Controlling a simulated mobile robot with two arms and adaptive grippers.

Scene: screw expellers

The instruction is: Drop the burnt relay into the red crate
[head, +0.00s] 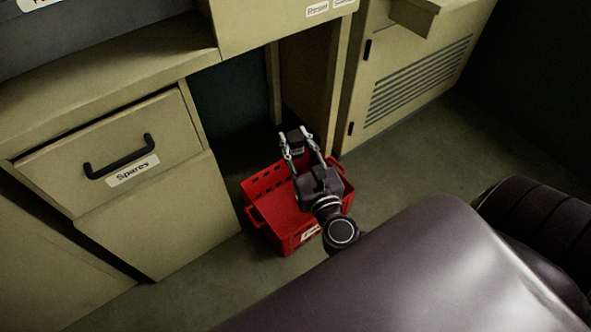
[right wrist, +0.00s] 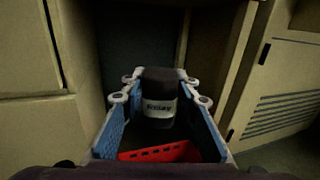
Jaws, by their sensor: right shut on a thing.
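The red crate (head: 283,238) stands on the floor in front of the desk recess in the head view. Its open inside faces up, and part of it is hidden behind my right gripper. My right gripper (head: 298,146) is over the crate, its fingers shut on a dark relay (head: 296,136). In the right wrist view the relay (right wrist: 158,88) is a black block with a white label reading "Relay", between the two fingertips. The crate's red slotted wall (right wrist: 155,153) shows below it. My left gripper is not in view.
A drawer labelled "Spares" (head: 115,140) is shut at the left. A vented cabinet (head: 415,75) stands at the right, behind the crate. The desk (head: 120,85) overhangs the recess. Floor (head: 420,160) is clear right of the crate.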

